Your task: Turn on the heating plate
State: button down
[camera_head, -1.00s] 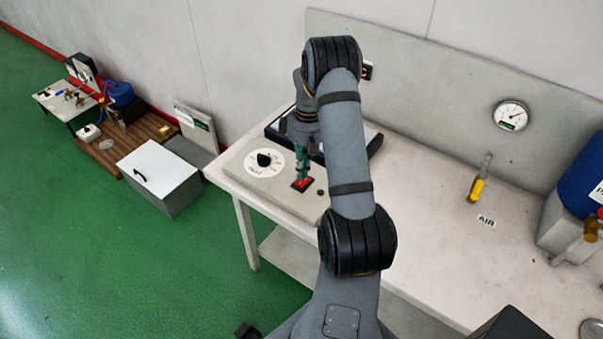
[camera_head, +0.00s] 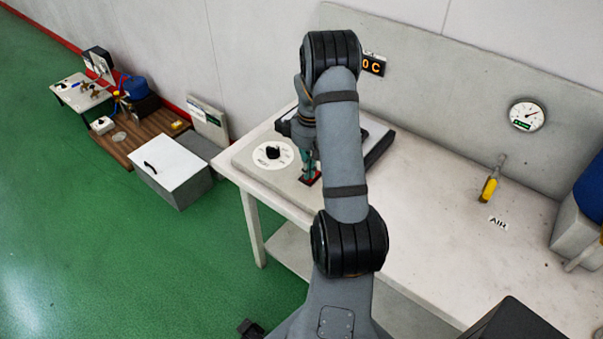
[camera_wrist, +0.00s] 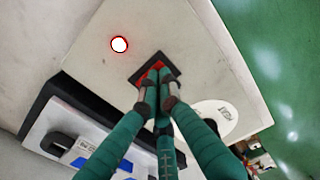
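The heating plate's pale control panel (camera_head: 247,158) is on the left end of the bench. It carries a white dial with a black knob (camera_head: 273,152) and a red switch in a black frame (camera_head: 315,181). My gripper (camera_head: 307,174) points down at the switch. In the wrist view, my green fingers (camera_wrist: 160,92) are close together over the switch (camera_wrist: 143,73), apparently touching it and hiding part of it. They hold nothing visible. A round lamp (camera_wrist: 119,44) beside the switch shows bright white with a red rim. My arm hides this lamp in the head view.
A black-framed unit (camera_head: 381,149) is behind the panel. An orange display (camera_head: 373,65) ending in "0 C" is partly hidden by my arm. The bench middle (camera_head: 440,180) is clear.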

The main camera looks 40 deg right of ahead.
jog(key=shift+s+a+f, duration=0.15)
jog(key=shift+a+f, duration=0.1)
jog(key=shift+d, duration=0.15)
jog(key=shift+d+r+p, duration=0.1)
jog(key=shift+d+p, duration=0.3)
jog(key=shift+d, duration=0.45)
notch_tip(320, 180, up, 14)
jog(key=p, duration=0.2)
jog(key=shift+w+r+p, duration=0.15)
jog(key=shift+w+p, duration=0.1)
jog(key=shift+p, duration=0.15)
